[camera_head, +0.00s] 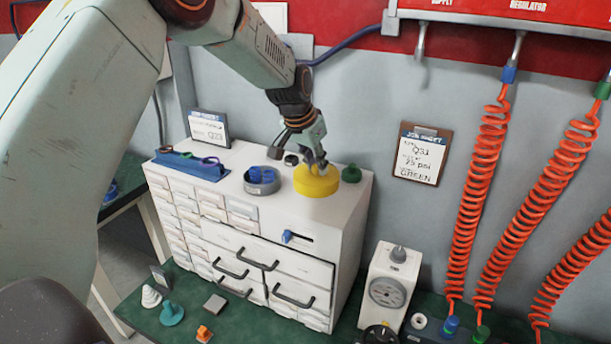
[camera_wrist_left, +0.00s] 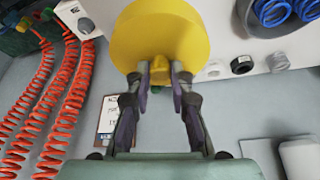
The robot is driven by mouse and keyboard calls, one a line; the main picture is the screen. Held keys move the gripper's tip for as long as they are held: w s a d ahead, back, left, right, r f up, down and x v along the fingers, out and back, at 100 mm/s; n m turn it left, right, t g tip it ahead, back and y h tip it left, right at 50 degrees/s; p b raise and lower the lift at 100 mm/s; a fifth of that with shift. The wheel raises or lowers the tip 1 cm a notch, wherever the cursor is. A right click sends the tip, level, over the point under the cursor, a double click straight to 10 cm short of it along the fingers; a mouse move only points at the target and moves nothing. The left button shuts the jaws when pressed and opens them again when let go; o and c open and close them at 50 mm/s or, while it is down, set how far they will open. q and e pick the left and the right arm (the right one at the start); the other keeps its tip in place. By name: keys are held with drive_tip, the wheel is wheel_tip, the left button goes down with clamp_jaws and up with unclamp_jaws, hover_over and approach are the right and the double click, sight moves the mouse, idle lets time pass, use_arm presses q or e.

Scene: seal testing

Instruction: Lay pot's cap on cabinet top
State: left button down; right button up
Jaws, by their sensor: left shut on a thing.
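My left gripper (camera_head: 316,163) is shut on the yellow round cap (camera_head: 317,182), gripping it by the middle of its upper side. The cap is over the right part of the white cabinet's top (camera_head: 283,208); I cannot tell whether it touches the surface. In the left wrist view the fingertips (camera_wrist_left: 160,75) close on the yellow cap (camera_wrist_left: 160,35), which hides part of the cabinet behind it. My right gripper is not in view. I cannot clearly make out the pot.
On the cabinet top, a round grey dish (camera_head: 262,188) with blue coils stands left of the cap. A green fitting (camera_head: 351,173) is close on its right and a black fitting (camera_head: 291,160) behind. A blue tool holder (camera_head: 190,168) is farther left. Orange hoses (camera_head: 480,180) hang at right.

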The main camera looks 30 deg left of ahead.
sight(314, 172)
use_arm(q)
drive_tip(key=shift+x, duration=0.8)
drive_tip(key=shift+w+d+f, duration=0.1)
drive_tip(key=shift+f, duration=0.45)
drive_tip(key=shift+d+f, duration=0.15)
drive_tip(key=shift+f, duration=0.75)
drive_tip(key=shift+s+a, duration=0.15)
drive_tip(key=shift+s, duration=0.1)
drive_tip(key=shift+a, duration=0.1)
drive_tip(key=shift+f, duration=0.2)
drive_tip(key=c, duration=1.2)
unclamp_jaws()
drive_tip(key=shift+w+d+f, duration=0.1)
drive_tip(key=shift+w+d, duration=0.05)
drive_tip(key=shift+d, duration=0.1)
drive_tip(key=shift+a, duration=0.15)
